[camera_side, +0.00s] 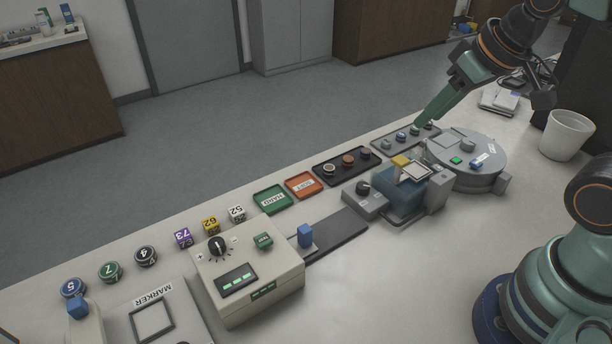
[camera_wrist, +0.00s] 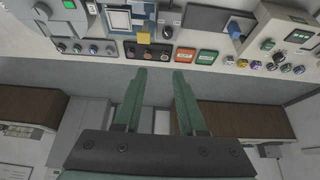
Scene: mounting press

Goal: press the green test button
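A green button (camera_side: 263,240) sits on top of the beige box (camera_side: 245,285), right of its black dial; I cannot read its label. It also shows in the wrist view (camera_wrist: 299,36) at the upper right. Another small green square (camera_side: 456,160) is on the round grey machine (camera_side: 480,150), and it shows in the wrist view (camera_wrist: 68,4) at the top left. My gripper (camera_side: 419,123) is above the far end of the bench, by the row of small round pieces, well away from the beige box. In the wrist view my gripper (camera_wrist: 160,74) has its two fingers apart with nothing between them.
A blue and grey press (camera_side: 402,195) stands between the round machine and the beige box. Green (camera_side: 272,199) and orange (camera_side: 301,186) trays, numbered cubes and round pieces line the back edge. A white cup (camera_side: 566,137) stands at the right.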

